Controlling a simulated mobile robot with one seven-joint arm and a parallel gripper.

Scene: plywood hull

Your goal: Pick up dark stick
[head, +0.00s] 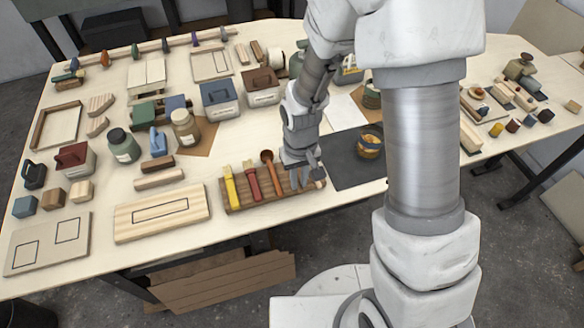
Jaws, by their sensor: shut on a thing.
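A dark brown stick (157,163) lies on the plywood table at left of centre, just behind a lighter wooden stick (159,179). My gripper (306,180) is well to the right of it, pointing down at the right end of a brown wooden rack (240,201). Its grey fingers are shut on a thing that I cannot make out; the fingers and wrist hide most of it. The rack also holds a yellow-handled tool (231,186), a red-handled tool (251,181) and a brown wooden spoon (270,172).
A pale board with a drawn rectangle (161,213) lies left of the rack. A dark mat (350,172) with a yellow-banded tin (370,145) is to the right. Jars, boxes and blocks crowd the table behind. My arm hides part of the right side.

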